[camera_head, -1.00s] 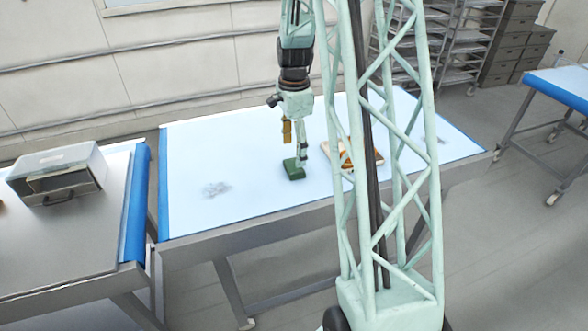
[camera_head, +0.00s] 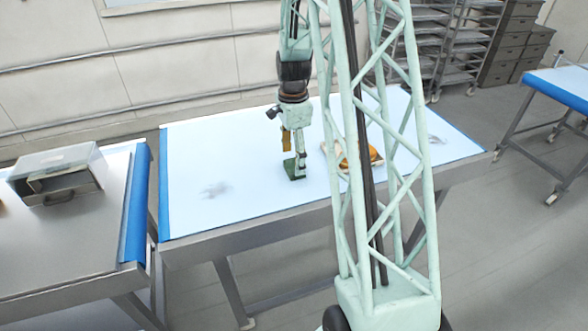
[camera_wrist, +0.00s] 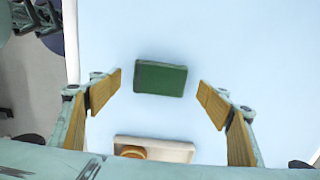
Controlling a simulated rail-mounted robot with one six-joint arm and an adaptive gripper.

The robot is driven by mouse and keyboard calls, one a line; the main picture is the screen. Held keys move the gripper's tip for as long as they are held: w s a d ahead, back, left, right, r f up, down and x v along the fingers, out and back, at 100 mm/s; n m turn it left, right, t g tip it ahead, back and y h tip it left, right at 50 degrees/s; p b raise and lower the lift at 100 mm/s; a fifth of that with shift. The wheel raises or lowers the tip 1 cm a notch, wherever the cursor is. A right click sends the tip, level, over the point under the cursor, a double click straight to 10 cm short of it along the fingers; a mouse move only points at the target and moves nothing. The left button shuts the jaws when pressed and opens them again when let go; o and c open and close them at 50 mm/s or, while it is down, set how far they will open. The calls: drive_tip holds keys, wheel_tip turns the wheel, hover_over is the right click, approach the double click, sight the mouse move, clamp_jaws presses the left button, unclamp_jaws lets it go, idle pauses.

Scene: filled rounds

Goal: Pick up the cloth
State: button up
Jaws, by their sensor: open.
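The cloth looks like a small dark green folded block (camera_head: 294,169) lying on the light blue table top. In the wrist view the green cloth (camera_wrist: 160,78) lies between and slightly beyond my fingertips, with light blue surface around it. My gripper (camera_wrist: 160,90) is open, its two yellow-padded fingers on either side with a gap to the cloth. In the head view my gripper (camera_head: 293,154) points down right over the cloth and hides part of it. Whether a fingertip touches it cannot be told.
A shallow tray (camera_head: 330,150) with an orange-brown round thing (camera_head: 372,155) stands to the right on the table (camera_head: 240,150), partly behind my lattice column. A metal box (camera_head: 55,175) sits on the left table. The table's left part is clear except for a grey smudge.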

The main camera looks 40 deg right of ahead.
drive_tip(key=shift+f, duration=1.35)
drive_tip(key=shift+c, duration=0.2)
drive_tip(key=c, duration=0.9)
drive_tip(key=shift+r, duration=0.15)
drive_tip(key=shift+r, duration=1.65)
drive_tip(key=s+a, duration=0.2)
drive_tip(key=s, duration=0.2)
drive_tip(key=s+a+r+b, duration=0.1)
drive_tip(key=s+a, duration=0.1)
drive_tip(key=s, duration=0.3)
drive_tip(key=s+a+b, duration=0.1)
drive_tip(key=s+a, duration=0.2)
drive_tip(key=s, duration=0.2)
drive_tip(key=shift+s+a+r, duration=0.1)
drive_tip(key=shift+s+r, duration=0.1)
drive_tip(key=shift+o, duration=0.5)
drive_tip(key=shift+w, duration=0.1)
